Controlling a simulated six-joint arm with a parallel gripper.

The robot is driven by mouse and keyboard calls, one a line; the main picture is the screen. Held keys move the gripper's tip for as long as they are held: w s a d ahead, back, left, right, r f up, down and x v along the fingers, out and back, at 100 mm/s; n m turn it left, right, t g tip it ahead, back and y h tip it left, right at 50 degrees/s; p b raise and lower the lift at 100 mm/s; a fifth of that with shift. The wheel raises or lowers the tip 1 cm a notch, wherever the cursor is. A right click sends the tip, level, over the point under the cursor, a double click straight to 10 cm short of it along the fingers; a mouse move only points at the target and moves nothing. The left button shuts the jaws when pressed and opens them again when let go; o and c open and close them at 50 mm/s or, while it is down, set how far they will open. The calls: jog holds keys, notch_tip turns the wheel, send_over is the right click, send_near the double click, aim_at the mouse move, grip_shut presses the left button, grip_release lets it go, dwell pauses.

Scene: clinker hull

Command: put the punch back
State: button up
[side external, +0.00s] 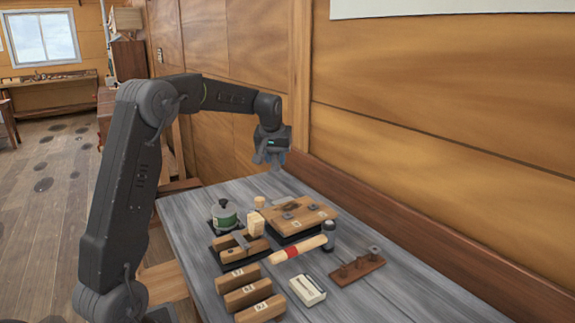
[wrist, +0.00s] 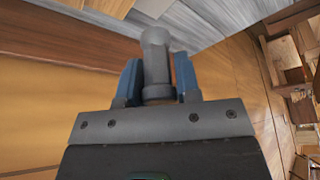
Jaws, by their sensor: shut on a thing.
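My gripper (side external: 270,155) is raised above the far end of the bench, near the wall. In the wrist view my gripper (wrist: 156,82) has its blue fingers shut on a grey, round-bodied punch (wrist: 156,62), which sticks out past the fingertips. In the side view the punch is hard to tell from the grey fingers.
A wooden wall (side external: 430,160) runs along the back. The front right of the bench is clear.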

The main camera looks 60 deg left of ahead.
jog(key=shift+s+a+r, duration=0.1)
jog(key=shift+r, duration=0.65)
jog(key=shift+r, duration=0.35)
jog(key=shift+r, duration=0.35)
jog(key=shift+r, duration=0.35)
jog(key=shift+r, duration=0.35)
jog(key=shift+r, duration=0.35)
jog(key=shift+r, duration=1.05)
jog(key=shift+r, duration=0.35)
jog(key=shift+r, duration=0.65)
